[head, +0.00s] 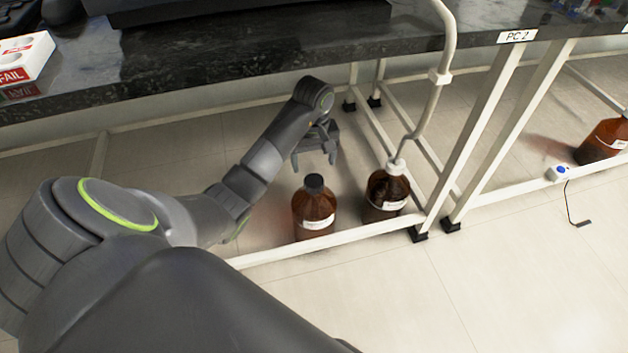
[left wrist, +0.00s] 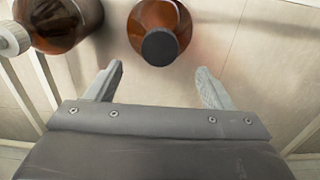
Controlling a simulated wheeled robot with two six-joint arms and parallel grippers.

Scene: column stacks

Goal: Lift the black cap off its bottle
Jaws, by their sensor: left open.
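The black cap (head: 314,183) sits on top of an upright amber bottle (head: 314,212) with a white label, on the floor under the bench. In the left wrist view the cap (left wrist: 160,47) and its bottle (left wrist: 172,17) lie just beyond the gap between the fingers. My left gripper (head: 316,160) is open and empty, above and slightly behind the cap, apart from it. It also shows in the left wrist view (left wrist: 158,85), fingers spread wide. My right gripper is not in view.
A second amber bottle (head: 385,195) with a white cap and a tube stands right beside the first; it also shows in the left wrist view (left wrist: 62,22). White frame bars (head: 330,242) run around both bottles. The dark bench top (head: 250,55) hangs above. Another amber bottle (head: 601,140) stands far right.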

